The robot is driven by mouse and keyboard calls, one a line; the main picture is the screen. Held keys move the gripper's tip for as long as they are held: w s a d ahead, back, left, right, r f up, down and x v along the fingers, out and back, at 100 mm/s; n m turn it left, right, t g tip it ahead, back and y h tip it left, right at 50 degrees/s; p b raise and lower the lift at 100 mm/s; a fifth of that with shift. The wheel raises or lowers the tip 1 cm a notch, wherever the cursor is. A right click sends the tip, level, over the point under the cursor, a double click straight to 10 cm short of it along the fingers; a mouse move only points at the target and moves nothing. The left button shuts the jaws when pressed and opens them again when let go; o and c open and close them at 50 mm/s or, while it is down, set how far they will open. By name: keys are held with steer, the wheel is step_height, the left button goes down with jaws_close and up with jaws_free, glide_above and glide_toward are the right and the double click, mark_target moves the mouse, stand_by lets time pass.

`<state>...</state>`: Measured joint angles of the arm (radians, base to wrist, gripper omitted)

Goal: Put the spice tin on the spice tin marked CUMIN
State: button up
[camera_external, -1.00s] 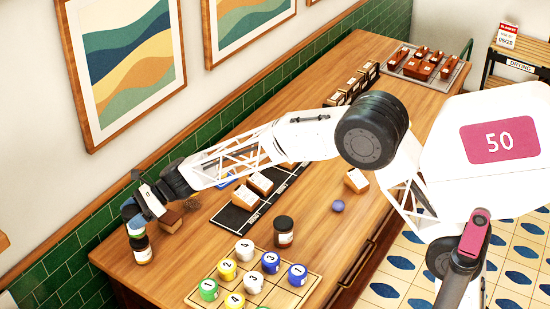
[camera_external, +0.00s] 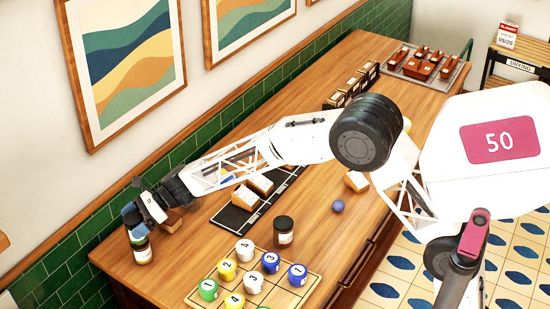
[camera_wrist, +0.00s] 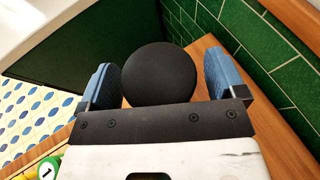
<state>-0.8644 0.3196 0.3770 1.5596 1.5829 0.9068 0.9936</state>
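A dark-lidded spice tin (camera_external: 143,256) with a pale label stands at the table's left end. A second dark tin with a greenish band (camera_external: 138,236) appears directly above it, as in a stack; I cannot tell if they touch or read either label. My gripper (camera_external: 133,216) is at the top of this pair. In the wrist view, my gripper's blue fingers (camera_wrist: 163,82) stand on both sides of a round black lid (camera_wrist: 158,73), with a narrow gap on the right, so they look open. Another dark-lidded spice tin (camera_external: 284,232) with a pale label stands apart, right of them.
A wooden board (camera_external: 213,299) with several numbered coloured pots is at the front. A black tray (camera_external: 232,218) with pale blocks lies mid-table. A brown block (camera_external: 174,219) sits behind my gripper. A blue ball (camera_external: 338,206) lies to the right. Green wall tiles run behind.

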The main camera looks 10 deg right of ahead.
steer(key=shift+r, duration=0.1)
steer(key=shift+w+d+r, duration=0.15)
steer(key=shift+d+r, duration=0.05)
steer(key=shift+d, duration=0.15)
steer(key=v, duration=1.1)
steer(key=shift+d+r, duration=0.1)
steer(key=shift+d, duration=0.15)
stand_by(0.6)
